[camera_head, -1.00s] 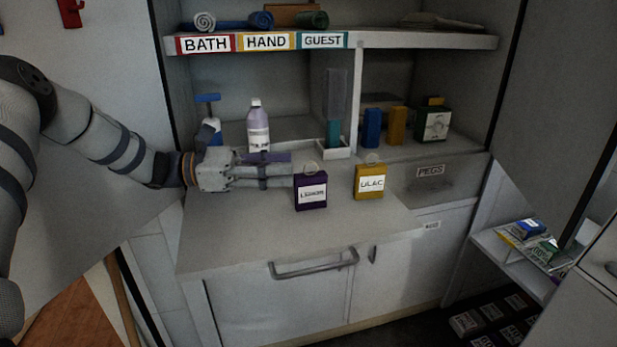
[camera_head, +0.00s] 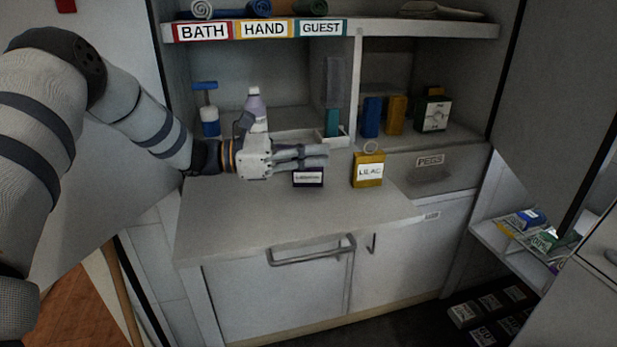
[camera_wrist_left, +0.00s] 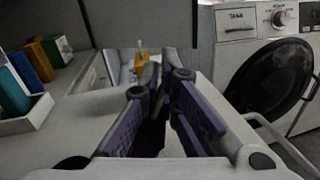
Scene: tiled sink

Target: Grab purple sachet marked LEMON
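The purple sachet (camera_head: 308,179) stands on the counter in the head view. Its white label is blurred, and its upper part is hidden behind my left gripper (camera_head: 312,157). In the left wrist view, the two fingers of my left gripper (camera_wrist_left: 166,76) are apart, and the dark purple sachet (camera_wrist_left: 150,138) shows low between them. I cannot make out contact with either finger. My right gripper is not in view.
A yellow sachet (camera_head: 368,172) stands just right of the purple one. A purple-white bottle (camera_head: 255,104), a blue-topped bottle (camera_head: 208,115) and a white tray (camera_head: 335,140) stand behind. The counter front (camera_head: 290,220) is clear.

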